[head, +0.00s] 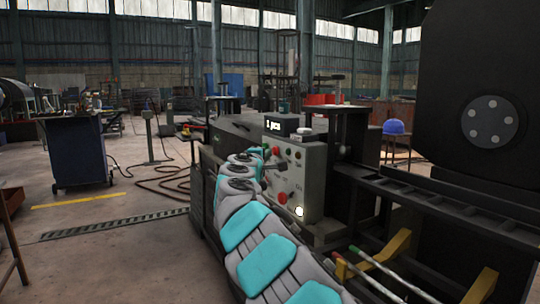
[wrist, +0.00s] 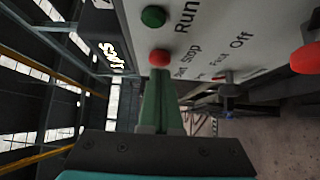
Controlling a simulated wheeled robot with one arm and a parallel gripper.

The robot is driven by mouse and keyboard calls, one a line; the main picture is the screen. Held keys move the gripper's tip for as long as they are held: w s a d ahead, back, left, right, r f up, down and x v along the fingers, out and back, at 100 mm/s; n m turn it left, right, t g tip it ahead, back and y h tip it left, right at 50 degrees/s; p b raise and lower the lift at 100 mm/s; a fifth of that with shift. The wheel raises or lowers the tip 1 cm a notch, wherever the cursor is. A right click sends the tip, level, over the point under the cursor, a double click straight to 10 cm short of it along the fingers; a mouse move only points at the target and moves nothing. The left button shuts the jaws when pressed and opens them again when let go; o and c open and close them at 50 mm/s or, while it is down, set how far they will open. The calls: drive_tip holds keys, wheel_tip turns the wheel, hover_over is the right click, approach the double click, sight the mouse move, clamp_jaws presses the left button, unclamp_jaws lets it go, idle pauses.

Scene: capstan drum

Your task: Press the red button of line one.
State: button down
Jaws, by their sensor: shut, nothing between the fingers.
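The grey control panel (head: 312,180) faces left beside my arm. In the wrist view a round red button (wrist: 159,57) sits on its pale face by the word "Stop". A green button (wrist: 153,16) is beside it, by "Run". My gripper (wrist: 160,72) is shut and empty, its green fingers pointing at the red button. The fingertips end right at the button's lower edge in the picture; I cannot tell whether they touch. In the head view my arm partly hides the panel, and my gripper is small near its face. No line number is readable.
A larger red knob (wrist: 306,57) sticks out at the right in the wrist view. A display (head: 281,126) reading "1 pcs" tops the panel. A lit white lamp (head: 299,211) is low on it.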

drive_tip(key=s+a, duration=0.4)
drive_tip(key=s, duration=0.6)
drive_tip(key=shift+s, duration=0.4)
drive_tip(key=shift+r, duration=0.1)
